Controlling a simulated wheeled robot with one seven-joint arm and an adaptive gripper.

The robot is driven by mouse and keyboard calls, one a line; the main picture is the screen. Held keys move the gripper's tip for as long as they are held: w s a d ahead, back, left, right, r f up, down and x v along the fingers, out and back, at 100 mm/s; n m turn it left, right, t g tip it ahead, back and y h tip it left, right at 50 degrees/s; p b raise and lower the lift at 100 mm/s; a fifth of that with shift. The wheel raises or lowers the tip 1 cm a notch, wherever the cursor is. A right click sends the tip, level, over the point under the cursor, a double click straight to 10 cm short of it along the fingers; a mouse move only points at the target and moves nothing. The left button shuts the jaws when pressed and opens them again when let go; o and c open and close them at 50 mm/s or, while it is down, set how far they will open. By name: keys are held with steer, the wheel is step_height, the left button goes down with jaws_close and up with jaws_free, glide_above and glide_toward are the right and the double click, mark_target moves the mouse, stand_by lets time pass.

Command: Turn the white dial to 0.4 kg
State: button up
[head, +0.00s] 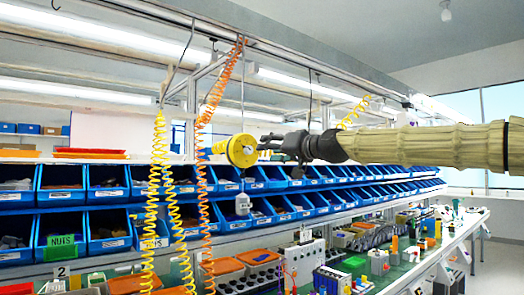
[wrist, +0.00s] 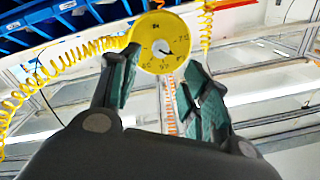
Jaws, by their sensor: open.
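A yellow round tool balancer (head: 241,151) hangs from the overhead rail, with a cable above it and below it. In the wrist view its yellow face (wrist: 150,30) carries a ring of dark numbers, partly legible and turned. A small pale dial with a dark pointer (wrist: 165,50) sits at the middle of that face. My gripper (head: 266,148) is just right of the balancer in the head view. In the wrist view my open gripper (wrist: 161,62) has its green-padded fingers on either side of the lower face. Nothing is between the pads; contact with the dial cannot be told.
Yellow coiled hoses (head: 154,190) and an orange coiled hose (head: 205,170) hang left of the balancer. A small white hanging piece (head: 242,204) is below it. Blue bins (head: 110,220) line the shelves behind. A cluttered green workbench (head: 400,262) runs along below.

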steer(key=shift+v, duration=1.9)
